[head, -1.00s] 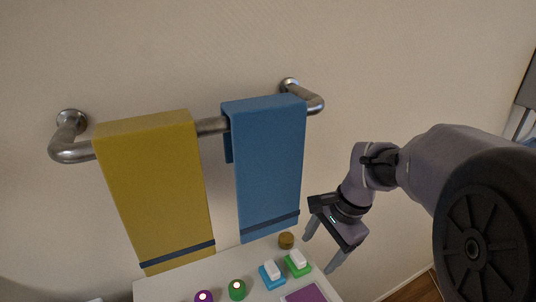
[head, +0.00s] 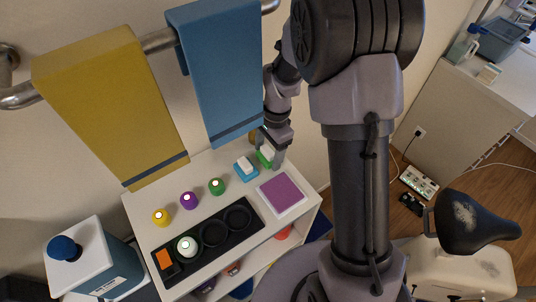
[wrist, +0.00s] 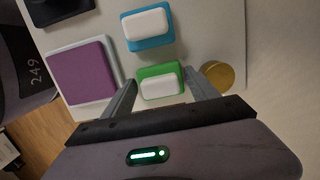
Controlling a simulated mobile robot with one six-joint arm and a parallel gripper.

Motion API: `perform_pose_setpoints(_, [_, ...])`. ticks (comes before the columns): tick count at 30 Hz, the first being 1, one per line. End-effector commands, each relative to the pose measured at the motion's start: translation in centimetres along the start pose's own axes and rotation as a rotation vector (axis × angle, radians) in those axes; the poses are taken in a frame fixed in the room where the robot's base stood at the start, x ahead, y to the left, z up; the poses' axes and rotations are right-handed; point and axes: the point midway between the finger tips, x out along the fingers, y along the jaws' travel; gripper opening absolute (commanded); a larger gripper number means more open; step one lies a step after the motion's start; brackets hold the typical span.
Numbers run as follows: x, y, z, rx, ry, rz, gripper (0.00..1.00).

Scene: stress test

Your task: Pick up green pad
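The green pad (wrist: 160,70) carries a white block (wrist: 158,88) and lies on the white table top in the wrist view. In the head view the green pad (head: 262,161) is partly hidden by my gripper. My gripper (wrist: 160,77) is open, with one finger on each side of the green pad in the wrist view. Nothing is held. I cannot tell whether the fingers touch the pad or how high they are above the table.
A blue pad (wrist: 150,42) with a white block sits close by. A purple square (wrist: 82,72) on a white base and a round brown-gold piece (wrist: 218,76) flank the pad. A black tray (head: 213,233), lit knobs and hanging towels (head: 215,70) are around.

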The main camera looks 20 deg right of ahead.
Motion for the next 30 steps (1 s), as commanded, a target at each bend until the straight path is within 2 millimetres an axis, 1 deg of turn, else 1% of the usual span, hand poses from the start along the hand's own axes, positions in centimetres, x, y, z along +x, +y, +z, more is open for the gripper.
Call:
perform_pose_setpoints(1, [0.0, 0.0, 0.0, 0.0, 0.0, 0.0, 0.56])
perform_pose_setpoints(3, [0.0, 0.0, 0.0, 0.0, 0.0, 0.0, 0.42])
perform_pose_setpoints(5, [0.0, 0.0, 0.0, 0.0, 0.0, 0.0, 0.31])
perform_pose_setpoints(6, [0.0, 0.0, 0.0, 0.0, 0.0, 0.0, 0.23])
perform_pose_setpoints(7, [-0.1, 0.0, 0.0, 0.0, 0.0, 0.0, 0.19])
perform_pose_setpoints(13, [-0.1, 0.0, 0.0, 0.0, 0.0, 0.0, 0.19])
perform_pose_setpoints(16, [-0.5, 0.0, 0.1, 0.0, 0.0, -0.001, 0.19])
perform_pose_setpoints(19, [-1.6, -0.1, 0.2, 0.0, 0.0, -0.002, 0.19])
perform_pose_setpoints(23, [-3.8, -0.1, 0.6, 0.0, 0.001, -0.003, 0.19])
perform_pose_setpoints(29, [-4.1, 1.7, -3.5, 0.005, 0.0, -0.001, 0.19])
perform_pose_setpoints(30, [-4.3, 2.1, -4.5, 0.005, 0.0, -0.001, 0.19])
